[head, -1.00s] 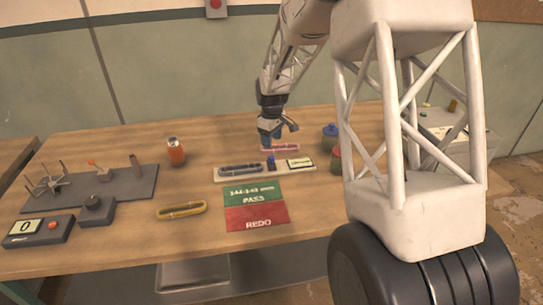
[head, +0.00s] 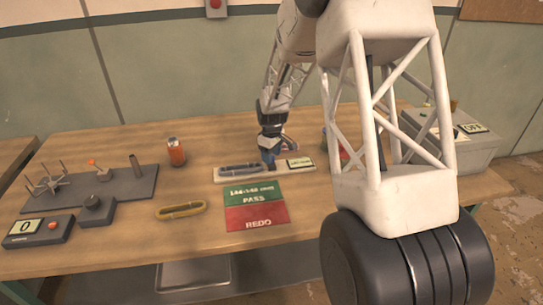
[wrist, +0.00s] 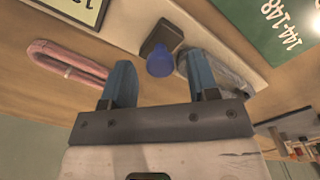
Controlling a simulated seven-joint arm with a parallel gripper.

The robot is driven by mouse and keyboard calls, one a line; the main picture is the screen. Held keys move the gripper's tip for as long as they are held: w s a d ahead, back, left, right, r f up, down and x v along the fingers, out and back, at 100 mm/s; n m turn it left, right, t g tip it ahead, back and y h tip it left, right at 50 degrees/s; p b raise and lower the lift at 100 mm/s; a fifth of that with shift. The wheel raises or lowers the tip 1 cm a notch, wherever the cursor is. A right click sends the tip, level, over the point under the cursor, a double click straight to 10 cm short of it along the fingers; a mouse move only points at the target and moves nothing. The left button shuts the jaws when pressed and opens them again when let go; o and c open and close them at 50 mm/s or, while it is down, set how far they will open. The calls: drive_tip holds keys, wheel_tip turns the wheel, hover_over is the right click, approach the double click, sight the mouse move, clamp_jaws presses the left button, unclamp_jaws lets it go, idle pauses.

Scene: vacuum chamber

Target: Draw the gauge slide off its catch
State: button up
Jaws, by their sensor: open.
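The gauge is a pale board (head: 225,180) on the bench, with a lit display (head: 299,162) at its right end and a grey-blue loop (head: 240,169) lying on its left part. The slide has a blue knob (wrist: 162,63) on a dark block (wrist: 157,42), seen in the wrist view. In the head view my gripper hides the slide. My gripper (wrist: 161,82) is open and empty, with one blue finger to each side of the knob in that picture. I cannot tell whether either finger touches it. My gripper (head: 269,161) is low over the gauge's middle in the head view.
A pink loop (wrist: 65,60) lies just behind the gauge. The green PASS mat (head: 252,194) and red REDO mat (head: 256,218) lie in front. A yellow loop (head: 180,211), an orange can (head: 176,152) and a dark tray (head: 130,186) are left; a grey box (head: 470,150) is right.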

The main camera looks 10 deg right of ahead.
drive_tip(key=shift+f, duration=0.3)
clamp_jaws()
drive_tip(key=shift+d, duration=0.7)
unclamp_jaws()
drive_tip(key=shift+r, duration=0.1)
wheel_tip(320, 180, up, 8)
drive_tip(key=shift+f, duration=0.2)
idle(0.5)
